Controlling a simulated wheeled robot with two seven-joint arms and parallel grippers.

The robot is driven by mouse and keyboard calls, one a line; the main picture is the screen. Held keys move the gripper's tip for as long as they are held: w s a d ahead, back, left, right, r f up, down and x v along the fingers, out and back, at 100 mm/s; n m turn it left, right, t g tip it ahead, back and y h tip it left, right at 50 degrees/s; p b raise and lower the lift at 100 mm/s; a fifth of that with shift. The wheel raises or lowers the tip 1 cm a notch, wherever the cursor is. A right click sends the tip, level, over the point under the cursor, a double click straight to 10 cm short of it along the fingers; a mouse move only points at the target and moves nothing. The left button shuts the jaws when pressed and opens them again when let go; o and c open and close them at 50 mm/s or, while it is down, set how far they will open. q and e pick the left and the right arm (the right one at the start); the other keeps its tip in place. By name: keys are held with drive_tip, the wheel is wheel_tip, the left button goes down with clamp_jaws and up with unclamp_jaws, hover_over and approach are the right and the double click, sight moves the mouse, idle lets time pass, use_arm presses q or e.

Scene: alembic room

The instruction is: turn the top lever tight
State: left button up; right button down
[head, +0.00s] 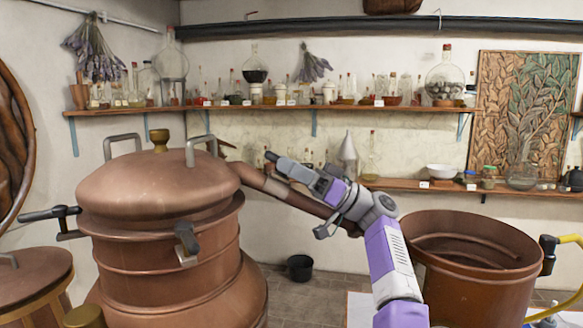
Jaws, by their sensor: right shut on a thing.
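The copper still (160,190) stands at the left, with its domed lid on. A dark lever (50,213) sticks out at the left of its collar, and another (187,238) sits at the front. The copper pipe (300,198) slopes down to the right from the lid. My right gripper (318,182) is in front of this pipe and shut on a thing. A grey bar with a dark end reaches left from it; this looks like the top lever (275,158), but the grip itself is hard to make out. My left gripper is out of view.
An open copper vat (470,260) stands at the right, close to my right arm. Shelves (300,106) of glassware line the back wall. A black bucket (300,267) is on the floor. A yellow hose (565,240) is at the right edge.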

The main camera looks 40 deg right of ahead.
drive_tip(key=c, duration=1.1)
unclamp_jaws()
drive_tip(key=shift+a, duration=0.25)
drive_tip(key=shift+o, duration=0.2)
drive_tip(key=shift+d, duration=0.1)
drive_tip(key=b+v, duration=0.1)
drive_tip(key=v, duration=0.6)
drive_tip(key=shift+s+d+f, duration=0.1)
drive_tip(key=shift+d, duration=0.1)
